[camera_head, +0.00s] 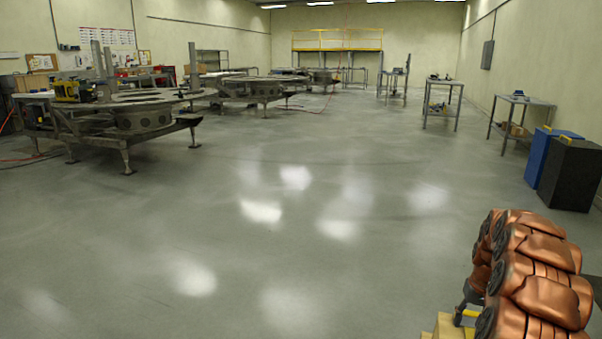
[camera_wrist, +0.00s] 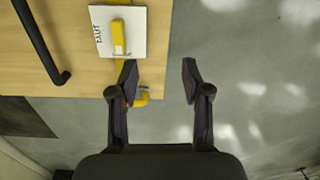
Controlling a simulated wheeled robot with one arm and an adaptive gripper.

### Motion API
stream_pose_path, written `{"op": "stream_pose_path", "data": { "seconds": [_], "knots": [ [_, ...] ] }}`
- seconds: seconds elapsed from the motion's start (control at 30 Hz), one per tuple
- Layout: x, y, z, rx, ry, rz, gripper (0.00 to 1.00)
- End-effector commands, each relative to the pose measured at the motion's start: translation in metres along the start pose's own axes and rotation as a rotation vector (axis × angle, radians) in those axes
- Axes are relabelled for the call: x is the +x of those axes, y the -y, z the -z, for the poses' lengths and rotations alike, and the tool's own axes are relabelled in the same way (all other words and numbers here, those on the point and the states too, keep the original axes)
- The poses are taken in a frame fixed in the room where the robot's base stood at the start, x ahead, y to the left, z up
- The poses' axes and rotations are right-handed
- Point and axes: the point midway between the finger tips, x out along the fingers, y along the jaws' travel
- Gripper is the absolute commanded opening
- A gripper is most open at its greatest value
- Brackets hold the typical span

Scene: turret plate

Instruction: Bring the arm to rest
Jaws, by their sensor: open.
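My gripper (camera_wrist: 159,82) shows in the wrist view with its two dark fingers spread apart and nothing between them. The left finger overlaps the edge of a light wooden surface (camera_wrist: 82,80) in the picture. A small yellow hooked part (camera_wrist: 142,97) shows just beside that finger; I cannot tell whether they touch.
On the wooden surface lie a white card (camera_wrist: 102,43) with lettering, a yellow piece (camera_wrist: 118,37) and a black bar (camera_wrist: 42,42). In the head view, a turret stand (camera_head: 140,120) is at left, bins (camera_head: 570,175) at right. The middle floor is clear.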

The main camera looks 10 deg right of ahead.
Motion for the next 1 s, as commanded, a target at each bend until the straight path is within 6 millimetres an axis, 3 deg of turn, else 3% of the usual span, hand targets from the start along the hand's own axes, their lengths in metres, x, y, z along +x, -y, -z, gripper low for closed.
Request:
{"op": "stream_pose_path", "data": {
  "seconds": [0.2, 0.5, 0.8, 1.0],
  "knots": [
    [-0.033, 0.060, -0.029, -0.069, 0.017, 0.017, 0.48],
    [-0.068, 0.127, -0.085, -0.154, 0.051, 0.027, 0.48],
    [-0.095, 0.177, -0.151, -0.230, 0.086, 0.021, 0.48],
    [-0.108, 0.200, -0.201, -0.273, 0.109, 0.010, 0.48]
  ]
}}
